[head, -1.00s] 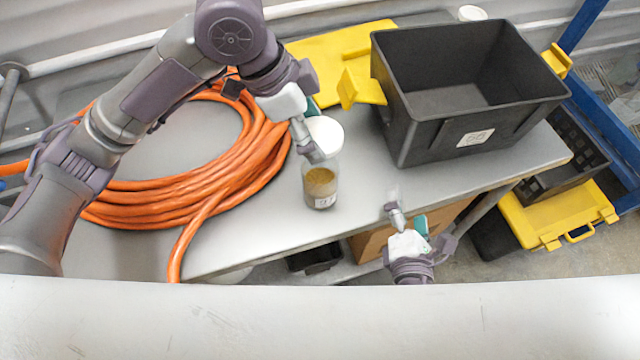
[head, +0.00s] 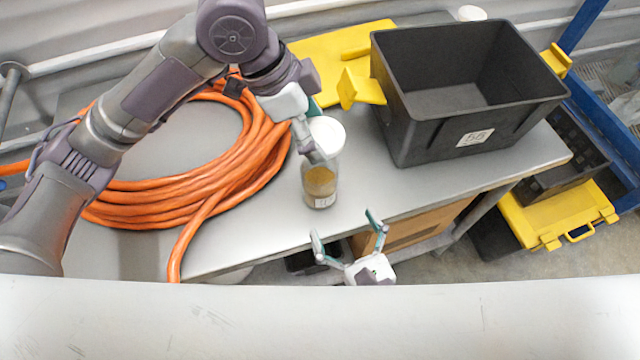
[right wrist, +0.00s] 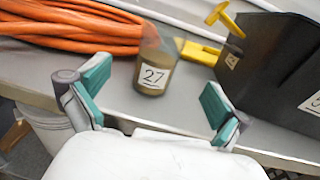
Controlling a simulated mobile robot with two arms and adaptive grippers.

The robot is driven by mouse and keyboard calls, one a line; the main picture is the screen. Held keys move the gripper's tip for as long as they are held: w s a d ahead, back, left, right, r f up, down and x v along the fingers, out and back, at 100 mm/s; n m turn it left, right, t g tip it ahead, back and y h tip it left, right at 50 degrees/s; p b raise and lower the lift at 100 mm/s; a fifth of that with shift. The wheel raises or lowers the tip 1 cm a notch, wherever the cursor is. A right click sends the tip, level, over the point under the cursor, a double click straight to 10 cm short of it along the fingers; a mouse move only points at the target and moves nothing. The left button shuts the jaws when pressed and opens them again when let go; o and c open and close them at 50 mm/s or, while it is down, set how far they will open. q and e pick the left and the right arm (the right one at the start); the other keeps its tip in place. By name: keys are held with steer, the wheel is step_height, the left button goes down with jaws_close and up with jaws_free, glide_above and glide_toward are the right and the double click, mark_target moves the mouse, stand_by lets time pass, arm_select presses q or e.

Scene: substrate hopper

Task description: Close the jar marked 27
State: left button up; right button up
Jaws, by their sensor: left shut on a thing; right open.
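The jar marked 27 (head: 319,186) stands upright near the table's front edge, clear with tan contents in its lower part. Its label reads 27 in the right wrist view (right wrist: 152,77). My left gripper (head: 307,143) is shut on a white round lid (head: 327,131) at the jar's top. I cannot tell whether the lid touches the rim; the gripper partly covers that area. My right gripper (head: 346,232) is open and empty, in front of and below the jar, with its fingers pointing toward the table. In its wrist view (right wrist: 150,95) the jar stands beyond the fingers.
A coil of orange hose (head: 190,200) lies left of the jar. A black bin (head: 425,140) stands to the right, with yellow pieces (head: 335,55) behind and beside it. The grey table (head: 250,238) is clear around the jar's front.

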glide_above(320, 178)
steer(key=s, duration=0.3)
steer(key=shift+s, duration=0.15)
steer(key=c, duration=1.7)
arm_select(q)
steer(key=shift+f, duration=2.5)
arm_select(e)
steer(key=shift+c, duration=0.2)
arm_select(q)
steer(key=shift+f, duration=0.85)
steer(key=shift+f, duration=0.55)
